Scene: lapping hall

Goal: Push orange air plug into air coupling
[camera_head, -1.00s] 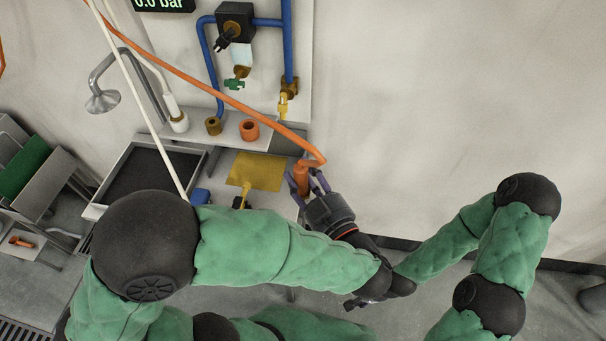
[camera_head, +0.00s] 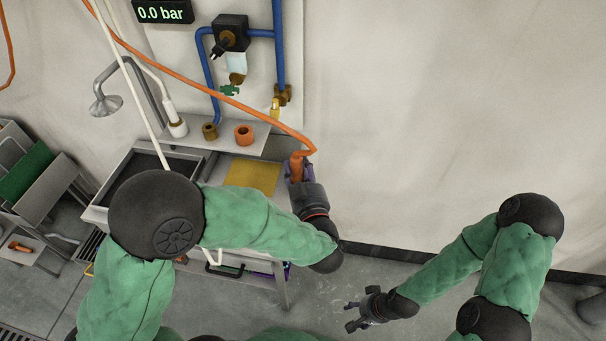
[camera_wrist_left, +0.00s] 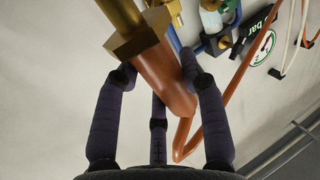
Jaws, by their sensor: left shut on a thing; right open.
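The orange air plug (camera_head: 297,170) is gripped by my left gripper (camera_head: 299,172), with its orange hose looping up and left. In the left wrist view the plug's orange body (camera_wrist_left: 163,75) lies between the dark fingers, and its brass end (camera_wrist_left: 138,38) points to the upper left. An orange ring-shaped coupling (camera_head: 244,135) stands on the shelf, with a brown one (camera_head: 210,131) to its left. The plug is apart from both, to the right of the orange one. My right gripper (camera_head: 352,316) is open and empty, low over the floor.
The grey shelf (camera_head: 180,145) juts from the wall panel, with blue pipes (camera_head: 279,45) and a brass valve (camera_head: 283,95) above. A yellow plate (camera_head: 252,176) lies below on the bench. A display (camera_head: 162,11) reads 0.0 bar. The wall to the right is clear.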

